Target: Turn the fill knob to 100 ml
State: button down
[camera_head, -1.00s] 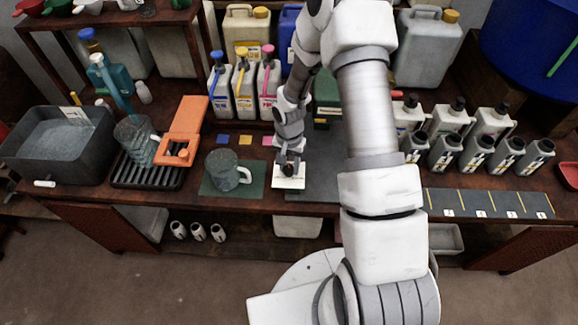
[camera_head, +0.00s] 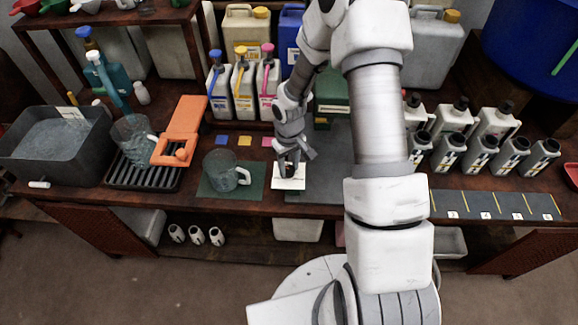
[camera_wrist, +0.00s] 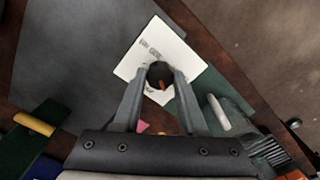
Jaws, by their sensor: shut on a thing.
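The fill knob (camera_wrist: 157,72) is round and dark with an orange-red pointer mark. It sits on a white square plate (camera_wrist: 148,45) with dark lettering too small to read for sure. My gripper (camera_wrist: 160,80) has its two fingers on either side of the knob and is shut on it. In the wrist view the pointer mark slants toward the picture's lower part. In the head view my gripper (camera_head: 289,168) is over the white plate (camera_head: 287,184) near the bench's front edge, mostly hiding the knob.
A glass mug (camera_head: 222,172) stands on a green mat left of the plate. Further left are an orange stand (camera_head: 186,122), a jug (camera_head: 133,142) on a black rack and a grey water vat (camera_head: 55,140). Several bottles (camera_head: 482,152) stand at the right.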

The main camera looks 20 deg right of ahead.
aim_at(289, 169)
jog(key=shift+n, duration=0.8)
jog(key=shift+c, duration=2.2)
grip_release()
jog(key=shift+r, duration=0.15)
notch_tip(289, 169, up, 17)
jog(key=p, duration=0.1)
jog(key=shift+r, duration=0.1)
